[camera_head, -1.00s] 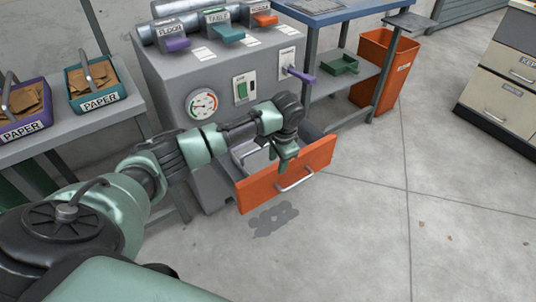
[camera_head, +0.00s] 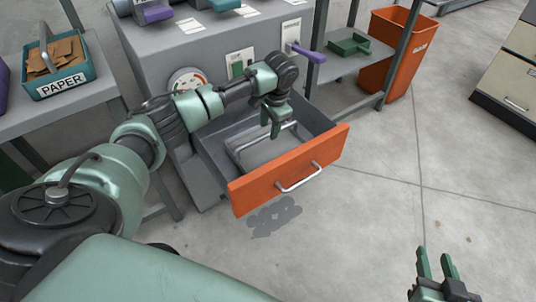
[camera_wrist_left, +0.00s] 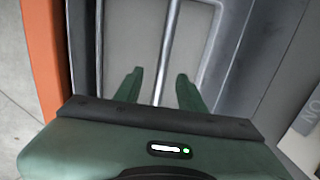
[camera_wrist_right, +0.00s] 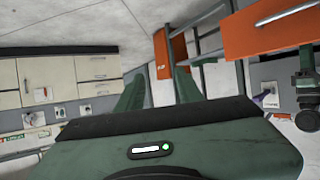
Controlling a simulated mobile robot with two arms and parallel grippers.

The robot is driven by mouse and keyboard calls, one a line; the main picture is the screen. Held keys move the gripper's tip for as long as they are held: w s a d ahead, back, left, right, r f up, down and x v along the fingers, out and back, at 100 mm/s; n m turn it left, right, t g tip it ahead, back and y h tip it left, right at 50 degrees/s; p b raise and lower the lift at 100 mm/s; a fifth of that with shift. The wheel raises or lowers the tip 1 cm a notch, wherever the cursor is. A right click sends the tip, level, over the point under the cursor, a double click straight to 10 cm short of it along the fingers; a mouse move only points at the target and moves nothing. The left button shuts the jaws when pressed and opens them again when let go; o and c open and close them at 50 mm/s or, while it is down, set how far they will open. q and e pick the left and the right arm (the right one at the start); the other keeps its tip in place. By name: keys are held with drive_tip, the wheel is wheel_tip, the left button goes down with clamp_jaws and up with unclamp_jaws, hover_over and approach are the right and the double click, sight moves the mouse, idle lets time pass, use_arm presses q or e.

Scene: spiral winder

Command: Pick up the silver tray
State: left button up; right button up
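The silver tray (camera_head: 268,152) lies in the open drawer (camera_head: 222,129) with the orange front. Its thin metal bar handle (camera_head: 240,146) shows above it. My left gripper (camera_head: 270,134) points down over the drawer. In the left wrist view its two fingers (camera_wrist_left: 157,90) are apart, and a metal bar (camera_wrist_left: 172,40) of the tray runs between them. I cannot tell whether they touch it. My right gripper (camera_head: 436,264) is low at the right, open and empty, well away from the drawer.
The grey machine (camera_head: 145,50) with a gauge and purple lever stands behind the drawer. A teal paper bin (camera_head: 78,71) sits on a side table at the left. An orange bin (camera_head: 400,45) stands at the back right. The floor (camera_head: 380,190) right of the drawer is clear.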

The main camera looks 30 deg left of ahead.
sight(268, 134)
use_arm(q)
drive_tip(key=f, duration=0.1)
drive_tip(key=f+b, duration=0.1)
drive_tip(key=f, duration=0.1)
drive_tip(key=shift+w+a+f, duration=0.15)
drive_tip(key=shift+a+f, duration=0.1)
drive_tip(key=shift+a, duration=0.05)
drive_tip(key=shift+w+a+f+b, duration=0.15)
drive_tip(key=shift+f+b, duration=0.35)
drive_tip(key=shift+f, duration=0.1)
drive_tip(key=shift+w+a+f+b, duration=0.1)
drive_tip(key=shift+f+b, duration=0.4)
drive_tip(key=shift+f, duration=0.1)
drive_tip(key=shift+w+a+f+b, duration=0.15)
drive_tip(key=shift+f+b, duration=0.15)
drive_tip(key=shift+f, duration=0.3)
drive_tip(key=shift+s+a+f+b, duration=0.1)
drive_tip(key=shift+f+b, duration=0.15)
drive_tip(key=shift+f, duration=0.3)
use_arm(e)
wheel_tip(268, 134, up, 19)
drive_tip(key=a+t+y, duration=0.2)
drive_tip(key=t+y, duration=0.1)
drive_tip(key=t, duration=0.8)
drive_tip(key=shift+s+a+r+y, duration=0.2)
drive_tip(key=shift+s+y, duration=0.1)
drive_tip(key=shift+s, duration=0.05)
use_arm(q)
drive_tip(key=shift+c, duration=0.3)
